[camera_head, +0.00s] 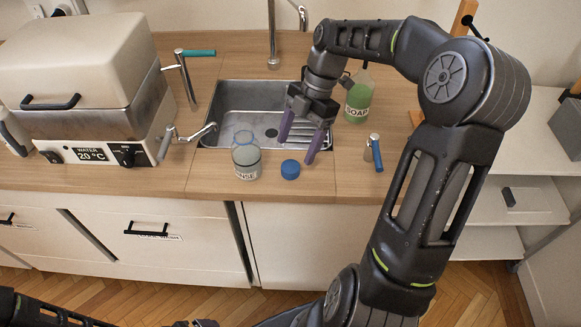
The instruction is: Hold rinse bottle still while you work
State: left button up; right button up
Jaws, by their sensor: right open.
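The rinse bottle (246,158) is a clear container with a white label reading partly "RINSE". It stands upright on the wooden counter in front of the sink. A blue cap (290,169) lies on the counter just right of it, apart from the bottle. My right gripper (301,152) points down over the sink's front edge, with its purple fingers apart and nothing between them. It is to the right of the bottle and does not touch it. My left arm shows only as dark parts at the lower left, and its gripper is not visible.
A steel sink (222,99) is set into the counter. A water bath (85,80) with a lever fills the left. Drawers (150,235) lie below.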

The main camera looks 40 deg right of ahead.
aim_at(291, 166)
jog(key=shift+f, duration=0.1)
jog(key=p+x, duration=0.1)
jog(key=x, duration=0.4)
jog(key=shift+s, duration=0.15)
jog(key=shift+c, duration=0.3)
jog(key=c, duration=1.3)
jog(key=shift+d, duration=0.1)
notch_tip(291, 166, up, 10)
jog(key=shift+r+b, duration=0.1)
jog(key=shift+b, duration=0.45)
